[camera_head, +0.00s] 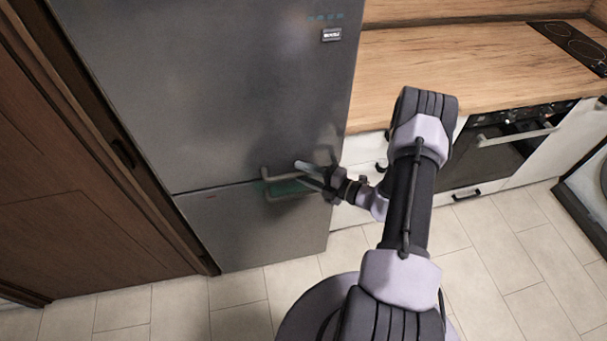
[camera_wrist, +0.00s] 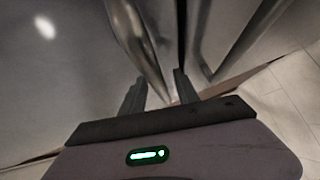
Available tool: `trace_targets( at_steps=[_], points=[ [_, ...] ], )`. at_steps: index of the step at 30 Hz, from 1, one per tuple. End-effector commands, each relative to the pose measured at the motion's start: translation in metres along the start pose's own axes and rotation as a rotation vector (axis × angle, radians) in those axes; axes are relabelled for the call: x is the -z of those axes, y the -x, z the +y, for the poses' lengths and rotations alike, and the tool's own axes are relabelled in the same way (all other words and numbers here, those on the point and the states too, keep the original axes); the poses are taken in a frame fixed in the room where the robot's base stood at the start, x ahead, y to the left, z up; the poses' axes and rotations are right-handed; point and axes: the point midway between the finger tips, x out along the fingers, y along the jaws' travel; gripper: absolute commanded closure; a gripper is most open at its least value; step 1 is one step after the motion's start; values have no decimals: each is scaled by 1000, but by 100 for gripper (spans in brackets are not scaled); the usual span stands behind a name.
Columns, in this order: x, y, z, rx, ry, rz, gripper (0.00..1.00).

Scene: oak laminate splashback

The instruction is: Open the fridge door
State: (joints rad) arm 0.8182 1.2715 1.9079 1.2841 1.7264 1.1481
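The tall grey fridge (camera_head: 215,90) stands at the left of centre in the head view, with its large upper door and smaller lower door (camera_head: 262,232) both closed. The upper door's bar handle (camera_head: 279,178) sits just above the seam. The lower handle (camera_head: 288,197) is just below it. My gripper (camera_head: 299,173) is at the right part of the handles, fingers apart. In the wrist view, the upper handle (camera_wrist: 142,45) runs between the open fingers (camera_wrist: 160,96), and the lower handle (camera_wrist: 235,42) lies outside to the right. Whether a finger touches the bar is unclear.
A wooden counter (camera_head: 440,70) with white cabinets and an oven (camera_head: 505,150) stands to the right of the fridge. A brown wooden door (camera_head: 70,190) is on the left. Tiled floor (camera_head: 235,295) in front of the fridge is clear. A dark-edged appliance shows at far right.

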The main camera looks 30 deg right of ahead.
Motion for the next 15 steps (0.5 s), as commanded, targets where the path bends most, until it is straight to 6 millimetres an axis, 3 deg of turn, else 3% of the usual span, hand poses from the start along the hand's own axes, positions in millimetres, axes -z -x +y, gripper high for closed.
trace_targets(
  at_steps=[9,15],
  points=[
    [0,-3,0,0,0,0,64],
    [0,-3,0,0,0,1,100]
  ],
)
